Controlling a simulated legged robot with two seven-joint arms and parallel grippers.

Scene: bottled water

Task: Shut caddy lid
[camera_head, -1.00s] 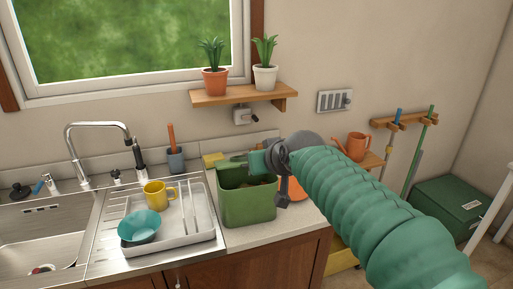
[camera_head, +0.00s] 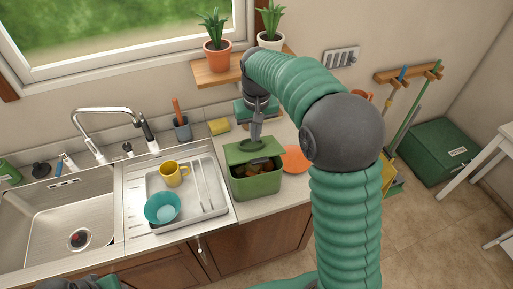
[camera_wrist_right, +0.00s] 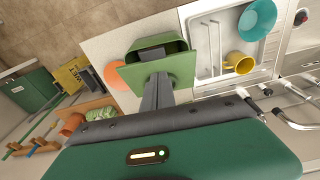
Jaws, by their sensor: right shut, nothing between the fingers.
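The green caddy (camera_head: 258,185) stands on the counter right of the dish tray, with brown contents showing through its front opening. Its lid (camera_head: 248,151) is partly open, tilted over the caddy with a gap at the front. My right gripper (camera_head: 257,140) is shut and empty, pointing down from behind with its fingertips at the lid's top. The right wrist view shows the fingers (camera_wrist_right: 158,82) against the lid (camera_wrist_right: 178,66), with the caddy's dark opening (camera_wrist_right: 158,47) beyond. Exact contact is hard to tell. My left gripper's fingers are not visible.
The dish tray (camera_head: 208,210) holds a yellow mug (camera_head: 172,178) and a teal bowl (camera_head: 162,208), close to the caddy's left. An orange round item (camera_head: 295,160) lies to its right. A shelf (camera_head: 215,72) with potted plants is close to my right wrist.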

